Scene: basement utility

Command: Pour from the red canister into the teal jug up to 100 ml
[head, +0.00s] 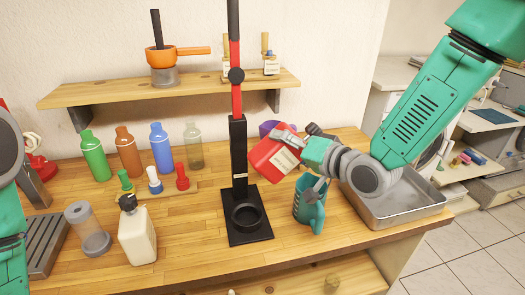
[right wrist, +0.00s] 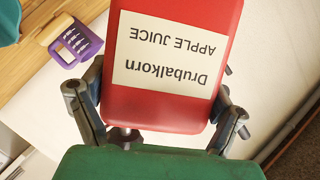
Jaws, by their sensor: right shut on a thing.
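The red canister (head: 268,160) is held tilted above the workbench, to the upper left of the teal jug. In the right wrist view the canister (right wrist: 170,105) fills the middle, its label reading "Drubalkorn APPLE JUICE" upside down. My right gripper (head: 292,145) is shut on the canister, with a finger on each side in the right wrist view. The teal jug (head: 312,212) stands upright on the bench just below my right gripper, partly covered by it. Its level and any stream of liquid cannot be made out. My left arm shows at the left edge; its gripper is out of view.
A black and red stand (head: 238,165) rises left of the canister. A metal tray (head: 395,208) lies right of the jug. The bench front near the stand is clear.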

